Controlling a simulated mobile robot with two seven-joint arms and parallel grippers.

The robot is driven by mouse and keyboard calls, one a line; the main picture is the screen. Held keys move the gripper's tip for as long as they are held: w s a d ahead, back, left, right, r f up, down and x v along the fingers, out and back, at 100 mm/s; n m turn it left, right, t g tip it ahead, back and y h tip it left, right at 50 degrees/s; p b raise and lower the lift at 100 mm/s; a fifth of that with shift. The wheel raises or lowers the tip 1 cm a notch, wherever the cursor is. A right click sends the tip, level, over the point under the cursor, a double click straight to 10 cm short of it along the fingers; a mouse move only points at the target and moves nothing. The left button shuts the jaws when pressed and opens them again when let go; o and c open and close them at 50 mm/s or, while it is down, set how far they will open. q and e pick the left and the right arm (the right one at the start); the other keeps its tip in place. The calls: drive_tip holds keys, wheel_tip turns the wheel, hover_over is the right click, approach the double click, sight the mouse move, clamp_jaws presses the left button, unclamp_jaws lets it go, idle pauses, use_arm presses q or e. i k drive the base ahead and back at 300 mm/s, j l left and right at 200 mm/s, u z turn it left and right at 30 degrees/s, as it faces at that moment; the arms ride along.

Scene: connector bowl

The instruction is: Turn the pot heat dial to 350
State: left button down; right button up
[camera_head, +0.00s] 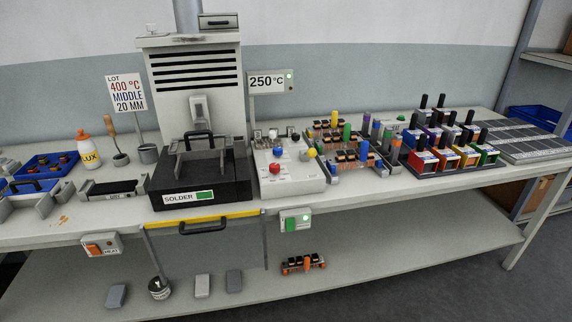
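The solder pot (200,175) is a black unit labelled SOLDER with a green patch, under a pale vented hood. A display sign (268,82) to its right reads 250 °C, with a green light. Beside the pot stands a white control box (292,183) with a blue knob (278,151), a red knob (274,168) and a yellow knob (312,153). Their markings are too small to read, so I cannot tell which is the heat dial. Neither of my grippers is in view.
A sign (125,92) reads LOT 400 °C MIDDLE 20 MM. A yellow-edged shield (205,217) hangs at the table's front, between a HEAT switch box (101,244) and a green-lit box (295,220). Racks of coloured parts (352,150) stand right of the control box.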

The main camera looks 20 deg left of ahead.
sight(274, 167)
drive_tip(key=u, duration=0.65)
drive_tip(key=i+j+u, duration=0.15)
drive_tip(key=u, duration=0.3)
drive_tip(key=i+u, duration=0.35)
drive_tip(key=u, duration=0.15)
drive_tip(key=i, duration=0.2)
